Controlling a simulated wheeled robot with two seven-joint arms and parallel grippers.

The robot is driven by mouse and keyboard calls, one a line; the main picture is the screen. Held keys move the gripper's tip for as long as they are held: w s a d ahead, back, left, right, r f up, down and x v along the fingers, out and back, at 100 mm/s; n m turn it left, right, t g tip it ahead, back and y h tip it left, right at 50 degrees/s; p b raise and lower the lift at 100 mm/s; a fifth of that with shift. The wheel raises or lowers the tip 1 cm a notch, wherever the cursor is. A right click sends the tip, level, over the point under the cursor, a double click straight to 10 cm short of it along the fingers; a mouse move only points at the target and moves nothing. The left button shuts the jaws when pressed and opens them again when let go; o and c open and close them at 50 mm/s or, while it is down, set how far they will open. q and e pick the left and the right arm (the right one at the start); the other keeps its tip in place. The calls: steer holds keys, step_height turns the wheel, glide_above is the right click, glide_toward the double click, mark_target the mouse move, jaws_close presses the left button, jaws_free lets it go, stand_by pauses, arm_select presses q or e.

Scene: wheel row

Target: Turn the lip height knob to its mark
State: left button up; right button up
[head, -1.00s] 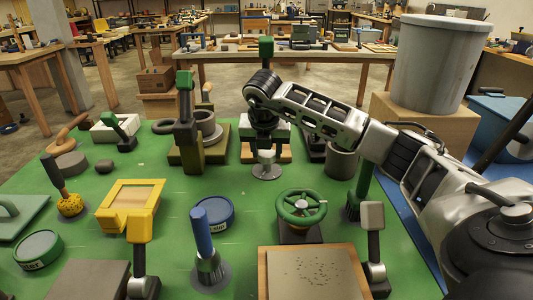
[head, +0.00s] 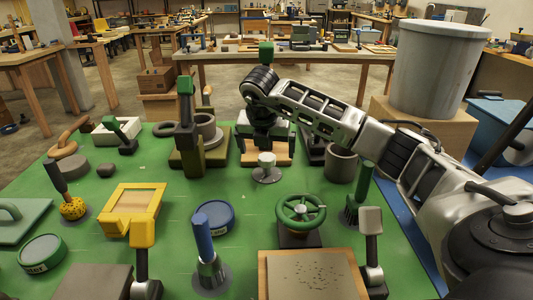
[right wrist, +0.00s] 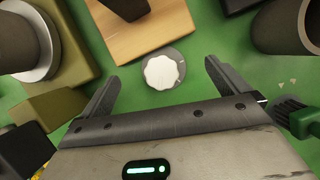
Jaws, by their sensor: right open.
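The lip height knob appears to be the small white scalloped knob (head: 266,159) on a round grey base, near the middle of the green bench. In the right wrist view the knob (right wrist: 160,72) shows from above, between the spread fingers. My right gripper (right wrist: 162,74) is open and empty, with a finger on each side of the knob in that view. I see no contact. My left gripper is not in view.
A wooden block (head: 252,158) stands right behind the knob. A grey cup (head: 341,163) is to its right and an olive stand with a green-topped lever (head: 187,130) to its left. A green handwheel (head: 301,210) is in front. Bare green bench lies around the knob.

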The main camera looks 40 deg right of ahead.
mark_target(266, 158)
step_height(266, 158, up, 5)
steer(key=p, duration=0.3)
steer(key=shift+r, duration=0.15)
steer(key=shift+a, duration=0.1)
